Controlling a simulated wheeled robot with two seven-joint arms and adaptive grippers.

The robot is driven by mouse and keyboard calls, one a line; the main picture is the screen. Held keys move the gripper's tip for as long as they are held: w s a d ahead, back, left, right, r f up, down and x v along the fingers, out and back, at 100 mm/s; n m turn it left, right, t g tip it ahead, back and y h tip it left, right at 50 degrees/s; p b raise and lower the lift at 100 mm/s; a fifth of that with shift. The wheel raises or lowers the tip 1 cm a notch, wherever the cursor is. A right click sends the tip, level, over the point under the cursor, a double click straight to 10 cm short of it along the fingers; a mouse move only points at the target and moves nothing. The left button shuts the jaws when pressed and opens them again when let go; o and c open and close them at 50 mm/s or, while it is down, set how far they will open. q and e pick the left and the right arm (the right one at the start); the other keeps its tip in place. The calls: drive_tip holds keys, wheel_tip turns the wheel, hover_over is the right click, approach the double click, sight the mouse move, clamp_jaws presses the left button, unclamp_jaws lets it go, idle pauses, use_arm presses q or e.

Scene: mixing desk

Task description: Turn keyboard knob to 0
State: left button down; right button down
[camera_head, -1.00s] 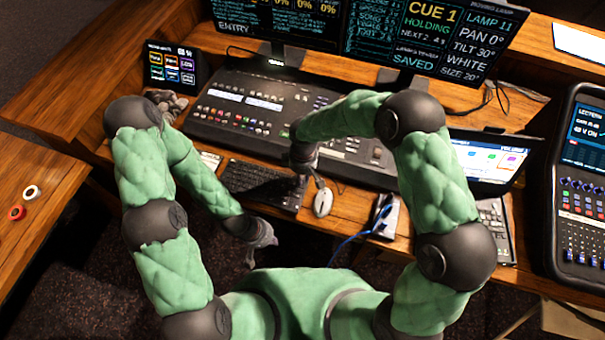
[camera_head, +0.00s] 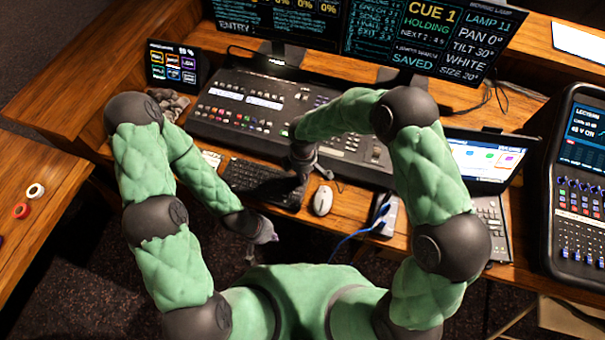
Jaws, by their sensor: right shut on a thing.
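The black keyboard (camera_head: 262,185) lies on the desk just in front of the mixing console. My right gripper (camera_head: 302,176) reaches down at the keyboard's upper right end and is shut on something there. The fingers cover the spot, so the knob itself and its setting are hidden. My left gripper (camera_head: 256,254) hangs low in front of the desk edge, away from the keyboard. Its fingers are small and dark, and I cannot tell whether they are open.
A white mouse (camera_head: 322,200) lies right of the keyboard, close to my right gripper. The mixing console (camera_head: 250,110) stands behind. A small box with a blue cable (camera_head: 385,215), a laptop (camera_head: 485,165) and a lectern mixer (camera_head: 580,190) are further right.

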drive_tip(key=c, duration=1.2)
unclamp_jaws()
drive_tip(key=shift+o, duration=0.2)
wheel_tip(320, 180, up, 12)
drive_tip(key=shift+w, duration=0.25)
